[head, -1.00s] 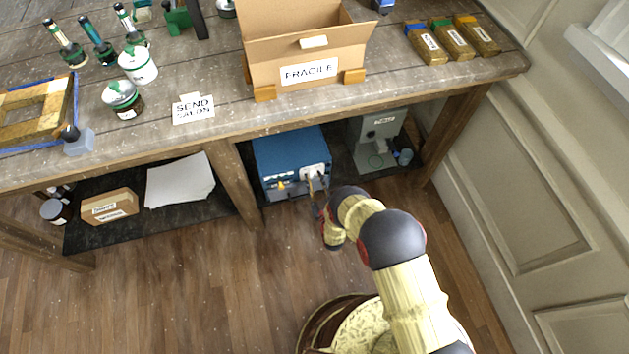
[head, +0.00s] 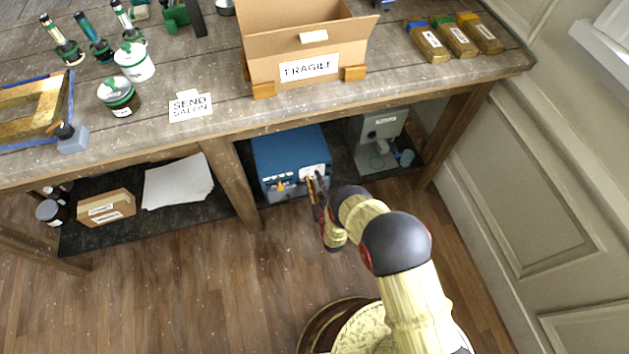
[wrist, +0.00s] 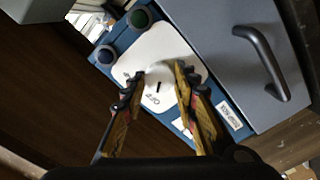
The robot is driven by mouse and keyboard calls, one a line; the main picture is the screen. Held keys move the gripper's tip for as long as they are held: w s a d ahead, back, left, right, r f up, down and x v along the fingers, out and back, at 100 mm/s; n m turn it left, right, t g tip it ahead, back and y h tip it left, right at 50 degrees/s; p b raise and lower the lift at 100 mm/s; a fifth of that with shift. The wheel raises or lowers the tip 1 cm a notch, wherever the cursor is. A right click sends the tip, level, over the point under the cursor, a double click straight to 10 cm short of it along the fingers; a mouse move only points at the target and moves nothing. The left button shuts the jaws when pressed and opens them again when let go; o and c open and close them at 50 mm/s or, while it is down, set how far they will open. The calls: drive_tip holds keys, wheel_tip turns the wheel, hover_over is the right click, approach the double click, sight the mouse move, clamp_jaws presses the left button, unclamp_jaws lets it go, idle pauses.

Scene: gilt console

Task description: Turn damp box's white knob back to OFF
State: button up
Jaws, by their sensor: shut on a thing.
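The damp box is the blue box (head: 290,148) on the low shelf under the bench. A white plate (head: 313,171) is on its front, and this plate (wrist: 165,48) fills the middle of the wrist view. The white knob (wrist: 159,77) stands on the plate between my fingertips, with a short dark mark on it. Lettering that looks like OFF (wrist: 152,97) shows beside the knob, upside down in the wrist view. My gripper (wrist: 160,82) is shut on the knob, one finger on each side; in the head view it (head: 315,185) hides part of the plate.
A grey panel with a dark handle (wrist: 262,62) is close on the right. A grey device (head: 380,135) stands right of the box; a bench leg (head: 231,185) stands left.

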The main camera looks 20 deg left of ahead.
idle(0.4)
drive_tip(key=o, duration=1.1)
drive_tip(key=shift+o, duration=0.2)
drive_tip(key=v, duration=1.2)
drive_tip(key=shift+a, duration=0.1)
